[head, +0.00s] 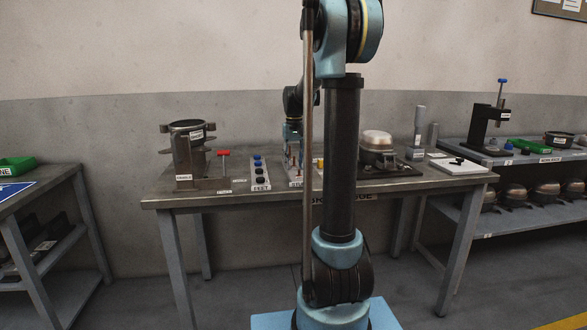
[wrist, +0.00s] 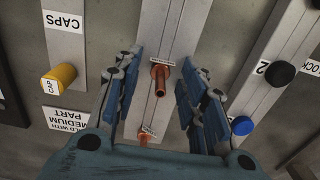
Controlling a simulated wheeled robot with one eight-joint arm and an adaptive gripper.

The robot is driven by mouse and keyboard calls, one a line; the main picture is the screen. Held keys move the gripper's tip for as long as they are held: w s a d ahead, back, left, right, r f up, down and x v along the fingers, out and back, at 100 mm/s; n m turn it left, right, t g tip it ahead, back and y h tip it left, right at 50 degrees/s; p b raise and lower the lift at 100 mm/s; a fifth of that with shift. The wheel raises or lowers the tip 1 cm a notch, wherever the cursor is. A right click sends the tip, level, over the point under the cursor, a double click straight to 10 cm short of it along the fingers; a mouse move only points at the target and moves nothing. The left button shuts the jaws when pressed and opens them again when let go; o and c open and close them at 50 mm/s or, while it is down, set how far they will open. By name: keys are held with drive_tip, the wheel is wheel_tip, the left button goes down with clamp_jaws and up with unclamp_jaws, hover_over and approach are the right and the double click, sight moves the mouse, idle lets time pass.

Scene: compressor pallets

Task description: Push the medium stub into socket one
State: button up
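In the wrist view, a copper-coloured stub (wrist: 160,76) stands on a grey metal strip (wrist: 151,110), with a small label at its top. A second copper stub (wrist: 145,139) stands nearer my palm on the same strip. The label print is too small to tell which is the medium one. My gripper (wrist: 158,68) is open, its blue fingers on either side of the first stub, with visible gaps. In the head view, my gripper is over the bench, partly hidden by my arm. A dark compressor with a metal dome (head: 376,139) sits on the bench; I cannot make out socket one.
A yellow cap (wrist: 58,78) stands left of the strip, by a CAPS label. A black knob (wrist: 280,73) and a blue knob (wrist: 242,126) stand to the right. On the bench (head: 240,203) are a round metal pot (head: 188,150), a red-topped tool (head: 224,155) and a white board (head: 458,165).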

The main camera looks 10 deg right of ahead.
idle(0.3)
clamp_jaws()
drive_tip(key=shift+r, duration=0.15)
drive_tip(key=shift+r, duration=2.8)
drive_tip(key=shift+r, duration=0.1)
